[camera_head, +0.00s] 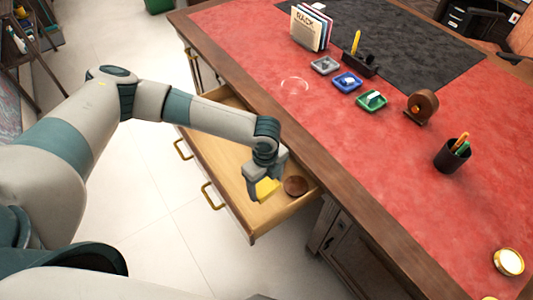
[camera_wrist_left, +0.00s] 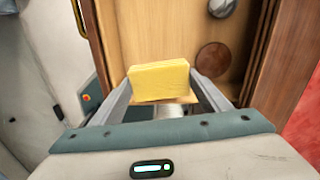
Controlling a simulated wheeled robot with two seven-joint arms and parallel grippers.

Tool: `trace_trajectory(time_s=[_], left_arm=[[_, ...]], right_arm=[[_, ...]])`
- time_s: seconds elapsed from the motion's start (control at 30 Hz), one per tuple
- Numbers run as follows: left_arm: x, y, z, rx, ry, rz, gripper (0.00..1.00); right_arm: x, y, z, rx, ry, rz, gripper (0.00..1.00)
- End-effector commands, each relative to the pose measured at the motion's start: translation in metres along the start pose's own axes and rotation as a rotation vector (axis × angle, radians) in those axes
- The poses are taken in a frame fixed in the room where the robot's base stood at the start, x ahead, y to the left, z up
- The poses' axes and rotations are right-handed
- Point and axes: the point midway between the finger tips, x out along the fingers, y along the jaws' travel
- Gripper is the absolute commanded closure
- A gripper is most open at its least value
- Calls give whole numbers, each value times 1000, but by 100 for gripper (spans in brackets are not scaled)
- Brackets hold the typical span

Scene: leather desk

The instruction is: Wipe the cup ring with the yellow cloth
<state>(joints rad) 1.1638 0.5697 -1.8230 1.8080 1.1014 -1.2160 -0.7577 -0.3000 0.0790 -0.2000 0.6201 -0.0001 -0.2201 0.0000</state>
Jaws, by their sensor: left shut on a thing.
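The yellow cloth (camera_head: 267,188) is in my left gripper (camera_head: 265,182), over the open drawer of the desk. The left wrist view shows the folded cloth (camera_wrist_left: 159,80) between the two fingers, which are shut on it. The cup ring (camera_head: 294,85) is a faint pale circle on the red leather desktop, to the right of and beyond the drawer. The cloth is well apart from the ring. My right gripper is not in view.
The open drawer (camera_head: 215,181) holds a round brown disc (camera_head: 296,186), also in the left wrist view (camera_wrist_left: 213,60). Three small trays, grey (camera_head: 325,66), blue (camera_head: 347,82) and green (camera_head: 371,101), stand near the ring. A file rack (camera_head: 308,30) and pen cup (camera_head: 452,156) stand on the desk.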

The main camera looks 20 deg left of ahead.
Motion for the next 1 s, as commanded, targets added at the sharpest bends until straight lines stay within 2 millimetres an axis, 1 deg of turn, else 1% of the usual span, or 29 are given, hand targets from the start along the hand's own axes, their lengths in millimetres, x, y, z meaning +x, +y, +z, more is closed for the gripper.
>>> trace_trajectory(time_s=[0.17, 0.47, 0.77, 1.0], left_arm=[[-25, 1, 4, -210, 6, -1, 48], [-85, 9, 12, -739, 17, 5, 48], [-144, 27, 19, -1277, 17, 12, 48], [-189, 46, 22, -1694, 11, 9, 48]], right_arm=[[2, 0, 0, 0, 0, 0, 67], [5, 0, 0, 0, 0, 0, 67], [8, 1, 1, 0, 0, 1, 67], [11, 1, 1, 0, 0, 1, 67]])
